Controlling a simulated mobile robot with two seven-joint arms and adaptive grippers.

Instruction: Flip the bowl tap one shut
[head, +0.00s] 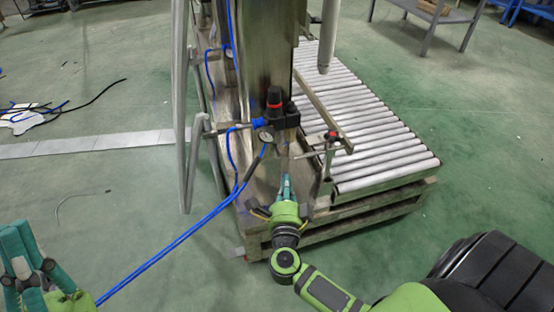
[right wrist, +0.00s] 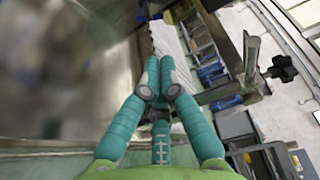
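A black air unit (head: 278,118) with a red-ringed knob and a round gauge (head: 266,136) is fixed to the front of the metal column. I cannot make out the bowl tap or its lever in either view. My right gripper (head: 286,180) is below the unit, pointing up towards it. In the right wrist view its teal fingers (right wrist: 158,72) come together at the tips, with nothing visible between them. My left gripper (head: 18,232) is at the lower left edge, away from the unit; its finger gap is unclear.
Blue hoses (head: 190,232) run from the unit down to the lower left. A roller conveyor (head: 385,140) stands to the right, with a red-topped post (head: 332,136) at its near end. A black knob (right wrist: 283,68) shows right of my fingers.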

